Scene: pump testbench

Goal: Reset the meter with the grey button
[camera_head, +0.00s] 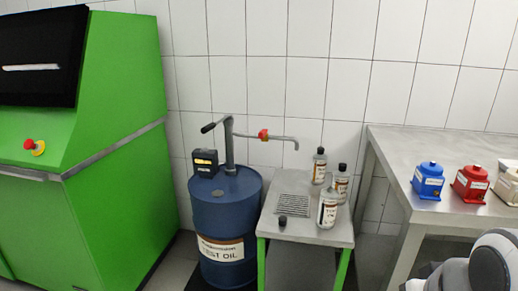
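The meter (205,161) appears to be the small dark box on top of the blue oil drum (222,215), at the drum's left back. It has a small display with yellowish marks on its front. Its grey button is too small to make out. A white and dark rounded part of my arm shows at the lower right corner, in front of the steel table. My gripper itself does not show, and the arm is well to the right of the meter.
A hand pump (230,145) with a red-collared spout rises from the drum. A green machine (115,140) stands left. A steel table (400,160) with coloured containers stands right.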

